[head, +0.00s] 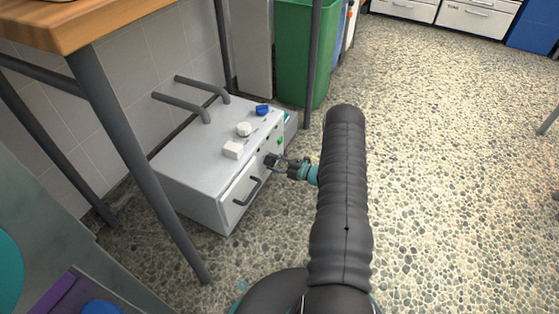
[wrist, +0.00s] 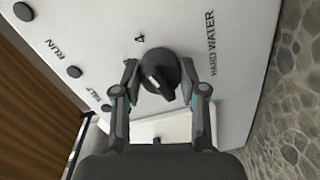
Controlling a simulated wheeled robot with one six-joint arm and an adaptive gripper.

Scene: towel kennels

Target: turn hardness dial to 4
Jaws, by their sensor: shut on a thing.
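The hardness dial (wrist: 158,74) is a round black knob with a raised grip bar and a pale mark. It sits on the white front panel of a box-shaped machine (head: 190,180) on the floor under a table. A printed 4 (wrist: 139,38) stands just above the dial's upper left in the wrist view, with HARD WATER lettering to its right. The dial's bar slants; its exact setting I cannot tell. My gripper (wrist: 160,78) has one finger on each side of the dial and is shut on it. In the head view my gripper (head: 280,163) meets the panel.
The panel has black buttons, RUN (wrist: 68,50) and SALT lettering, and a dark handle (head: 246,190) on its front. White and blue knobs (head: 262,110) are on top. Table legs (head: 140,150) stand close in front. A green bin (head: 303,55) is behind; open pebbled floor lies right.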

